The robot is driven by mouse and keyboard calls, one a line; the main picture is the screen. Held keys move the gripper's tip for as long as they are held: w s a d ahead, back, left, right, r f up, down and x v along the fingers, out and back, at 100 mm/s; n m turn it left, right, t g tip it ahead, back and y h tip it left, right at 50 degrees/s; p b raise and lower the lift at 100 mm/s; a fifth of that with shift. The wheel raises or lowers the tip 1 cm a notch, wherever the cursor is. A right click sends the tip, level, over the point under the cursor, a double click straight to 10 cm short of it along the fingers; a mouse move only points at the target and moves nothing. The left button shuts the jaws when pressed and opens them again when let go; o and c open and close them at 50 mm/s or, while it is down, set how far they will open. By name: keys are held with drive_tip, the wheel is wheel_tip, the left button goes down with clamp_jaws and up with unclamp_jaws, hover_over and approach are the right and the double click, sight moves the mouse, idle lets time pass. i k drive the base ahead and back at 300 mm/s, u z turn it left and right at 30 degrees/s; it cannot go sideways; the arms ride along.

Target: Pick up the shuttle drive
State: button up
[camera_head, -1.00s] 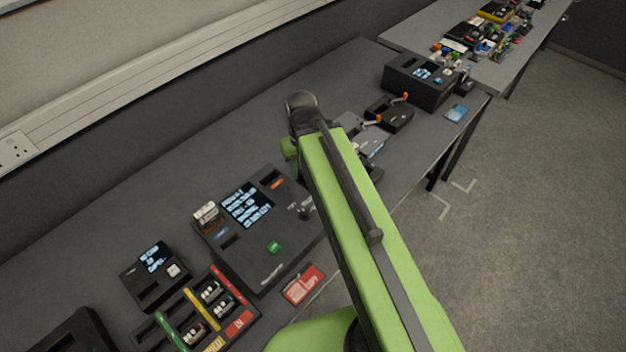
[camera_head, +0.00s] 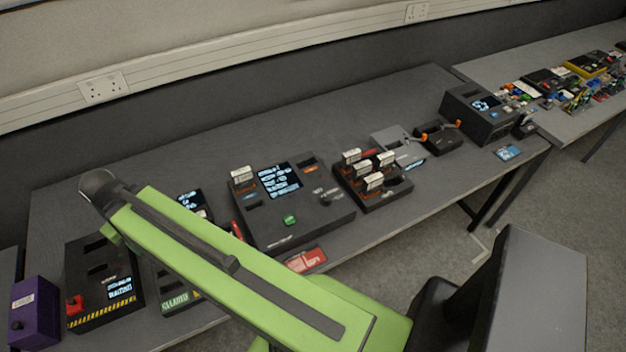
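I cannot tell for certain which item is the shuttle drive. A small white-labelled drive (camera_head: 242,176) stands upright in the left rear of a large dark console (camera_head: 330,215) with a lit screen and a green button. Several similar white-labelled drives (camera_head: 374,181) stand in a dark dock (camera_head: 400,189) to the console's right. My green arm reaches across the front left of the bench, and its dark far joint is at the left. My gripper does not show; the arm hides whatever is beneath it.
A purple box (camera_head: 35,312) and a black unit with a striped edge (camera_head: 100,290) stand at the left. A red card (camera_head: 306,260) lies by the front edge. The bench (camera_head: 345,115) behind the console is clear.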

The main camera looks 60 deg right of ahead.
sight(360, 171)
drive_tip(key=u, duration=1.2)
drive_tip(key=k, duration=0.75)
drive_tip(key=z, duration=0.55)
